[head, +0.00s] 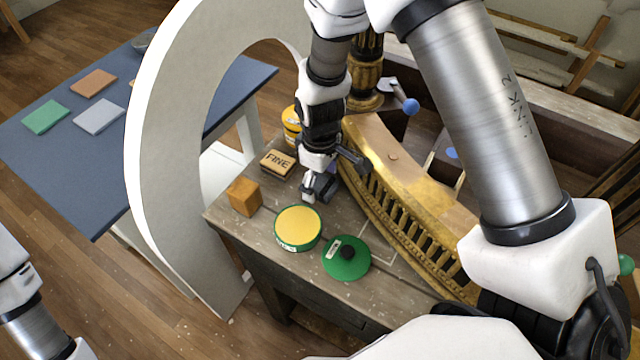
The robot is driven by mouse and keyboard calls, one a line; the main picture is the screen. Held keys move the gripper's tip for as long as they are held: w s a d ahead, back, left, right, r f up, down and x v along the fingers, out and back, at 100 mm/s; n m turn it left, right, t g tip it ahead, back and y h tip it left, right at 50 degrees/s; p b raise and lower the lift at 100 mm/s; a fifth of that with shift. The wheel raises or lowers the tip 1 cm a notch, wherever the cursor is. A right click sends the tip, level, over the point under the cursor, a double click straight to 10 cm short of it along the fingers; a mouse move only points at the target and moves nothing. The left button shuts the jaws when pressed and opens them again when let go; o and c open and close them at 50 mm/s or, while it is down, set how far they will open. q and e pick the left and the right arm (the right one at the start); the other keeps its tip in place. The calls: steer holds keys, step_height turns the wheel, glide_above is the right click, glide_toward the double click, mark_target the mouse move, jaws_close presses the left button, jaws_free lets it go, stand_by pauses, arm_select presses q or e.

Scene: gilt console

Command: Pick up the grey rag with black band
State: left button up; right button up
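My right gripper (333,180) hangs over the wooden worktop, between the FINE block and the gilt railing piece. Its dark fingers look spread apart. A small blue-grey patch shows at the fingers; I cannot tell whether it is cloth or part of the gripper. No grey rag with a black band can be made out clearly; it may be hidden by the gripper or arm. My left arm shows at the lower left edge, with its gripper out of the picture.
By the gripper are the FINE block (278,162), an orange-brown block (243,197), a yellow-topped tin (298,227), a green round lid (347,259) and the gilt railing (405,170). A white arch (160,150) separates the blue table (60,165), which holds flat coloured pads (98,116).

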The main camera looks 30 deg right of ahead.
mark_target(320, 183)
steer(key=c, duration=0.6)
step_height(320, 183, up, 10)
steer(key=b, duration=0.1)
steer(key=o, duration=0.3)
steer(key=shift+w, duration=0.15)
steer(key=c, duration=0.4)
